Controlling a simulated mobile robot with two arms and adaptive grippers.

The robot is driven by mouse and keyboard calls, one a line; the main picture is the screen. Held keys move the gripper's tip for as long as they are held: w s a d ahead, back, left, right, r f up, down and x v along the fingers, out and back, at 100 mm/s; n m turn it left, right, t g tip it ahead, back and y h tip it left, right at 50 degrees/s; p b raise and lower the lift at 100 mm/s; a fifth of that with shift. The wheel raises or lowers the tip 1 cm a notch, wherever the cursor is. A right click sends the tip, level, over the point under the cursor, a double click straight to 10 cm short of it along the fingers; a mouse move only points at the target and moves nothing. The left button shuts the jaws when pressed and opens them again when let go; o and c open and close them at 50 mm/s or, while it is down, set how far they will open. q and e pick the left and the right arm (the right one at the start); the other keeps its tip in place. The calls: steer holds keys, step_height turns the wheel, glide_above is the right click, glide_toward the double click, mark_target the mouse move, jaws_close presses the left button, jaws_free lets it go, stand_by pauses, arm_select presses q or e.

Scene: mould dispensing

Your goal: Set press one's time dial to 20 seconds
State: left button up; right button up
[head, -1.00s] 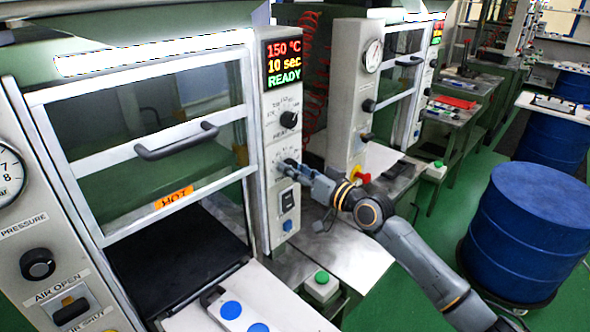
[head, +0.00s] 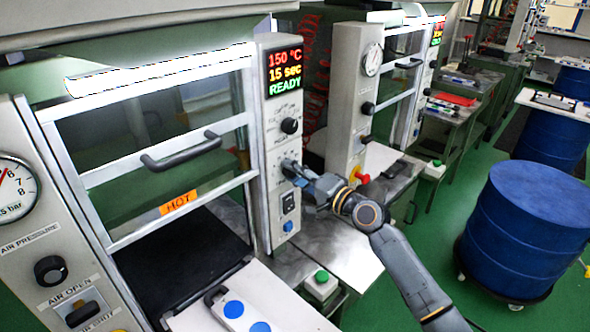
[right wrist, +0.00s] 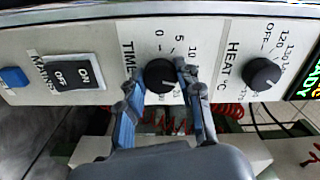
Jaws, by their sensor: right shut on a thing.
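The time dial (right wrist: 160,76) is a black knob on press one's light panel, labelled TIME in the right wrist view. My right gripper (right wrist: 161,80) is shut on it, one finger on each side. Press one's display (head: 285,72) reads 150 °C, 15 sec, READY. My left gripper is not in view.
Below the time dial are the mains switch (right wrist: 72,73) and a blue button (right wrist: 14,77). Press one's door (head: 165,150) has a bar handle and a HOT label. A second press (head: 350,95) stands behind. A blue drum (head: 525,235) stands at the right.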

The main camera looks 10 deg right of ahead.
steer(key=shift+r+m+p, duration=0.1)
steer(key=shift+m+p, duration=0.45)
steer(key=shift+m, duration=1.05)
steer(key=o, duration=1.1)
steer(key=shift+o, duration=0.2)
steer(key=shift+s+d, duration=0.1)
steer(key=v, duration=1.1)
steer(key=shift+s+d, duration=0.2)
steer(key=shift+s, duration=0.15)
